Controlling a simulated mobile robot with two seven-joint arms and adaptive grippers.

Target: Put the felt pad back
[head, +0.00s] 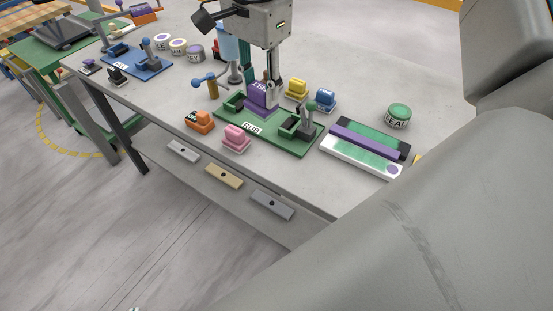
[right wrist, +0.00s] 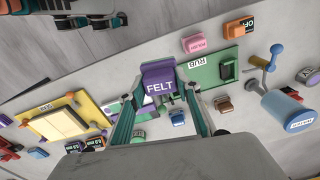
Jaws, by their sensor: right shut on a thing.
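The purple felt pad (head: 259,98), marked FELT, is between the fingers of my right gripper (head: 263,84), which is shut on it. The pad is over the middle of the green RUB board (head: 288,145); I cannot tell whether it touches the board. In the right wrist view the pad (right wrist: 158,82) lies between the two fingertips (right wrist: 162,76), with the RUB board (right wrist: 207,80) beside and behind it. My left gripper is not seen in the head view; dark finger-like parts at the upper left of the right wrist view may be it, but I cannot be sure.
An orange block (head: 200,122) and a pink block (head: 236,138) stand along the board's front edge. Yellow (head: 297,88) and blue (head: 326,98) blocks stand behind it. A tray with a purple strip (head: 365,138) lies right, near the green SEAL tin (head: 398,115). The slab's back right is clear.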

